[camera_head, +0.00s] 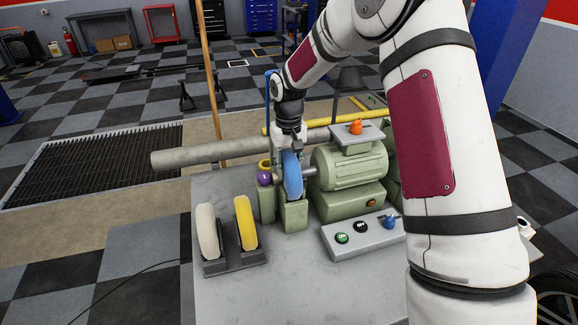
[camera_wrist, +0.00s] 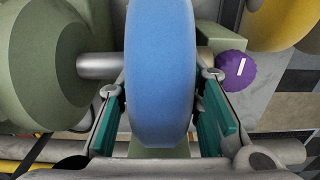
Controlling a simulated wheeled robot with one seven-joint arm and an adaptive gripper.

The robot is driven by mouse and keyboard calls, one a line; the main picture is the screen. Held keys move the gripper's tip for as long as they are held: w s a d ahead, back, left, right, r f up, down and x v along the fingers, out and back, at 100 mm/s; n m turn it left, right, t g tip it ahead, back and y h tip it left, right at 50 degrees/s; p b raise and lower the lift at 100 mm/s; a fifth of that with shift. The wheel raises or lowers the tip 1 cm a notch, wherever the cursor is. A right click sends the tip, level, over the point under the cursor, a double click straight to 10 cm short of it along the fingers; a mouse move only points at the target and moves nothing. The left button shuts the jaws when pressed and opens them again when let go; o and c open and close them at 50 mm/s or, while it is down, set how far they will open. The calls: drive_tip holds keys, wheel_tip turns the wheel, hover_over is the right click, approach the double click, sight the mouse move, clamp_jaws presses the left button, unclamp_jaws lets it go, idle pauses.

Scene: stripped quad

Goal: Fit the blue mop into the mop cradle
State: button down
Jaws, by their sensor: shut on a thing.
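The blue mop (camera_head: 292,175), a thick blue disc, stands upright at the left end of the grey-green motor's shaft. In the wrist view the blue mop (camera_wrist: 161,75) fills the middle, between my gripper's teal finger pads (camera_wrist: 168,125). My gripper (camera_head: 291,150) reaches down from above and is shut on it. The metal shaft (camera_wrist: 100,66) meets the mop's side; I cannot tell whether it passes through. A dark grey cradle (camera_head: 236,262) at the bench's front left holds a white mop (camera_head: 208,231) and a yellow mop (camera_head: 245,222).
A green open-topped housing (camera_head: 295,218) is under the blue mop. The motor (camera_head: 350,165) stands right of it, with an orange knob (camera_head: 356,127) on top. A purple ball-like knob (camera_head: 264,178) is at left. A button panel (camera_head: 362,236) sits in front. The bench's front middle is clear.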

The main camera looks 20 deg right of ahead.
drive_tip(key=shift+f, duration=0.1)
drive_tip(key=c, duration=1.1)
unclamp_jaws()
wheel_tip(320, 180, up, 12)
drive_tip(key=shift+b, duration=0.7)
drive_tip(key=s+r+t+h, duration=0.1)
drive_tip(key=s+r, duration=0.5)
drive_tip(key=s, duration=0.2)
drive_tip(key=s+r+t, duration=0.2)
drive_tip(key=s+r, duration=0.4)
drive_tip(key=s, duration=0.8)
drive_tip(key=s+f+t, duration=0.1)
drive_tip(key=s, duration=0.5)
drive_tip(key=s+f+t+y, duration=0.1)
drive_tip(key=s, duration=0.4)
drive_tip(key=shift+s+d, duration=0.1)
drive_tip(key=shift+s, duration=0.25)
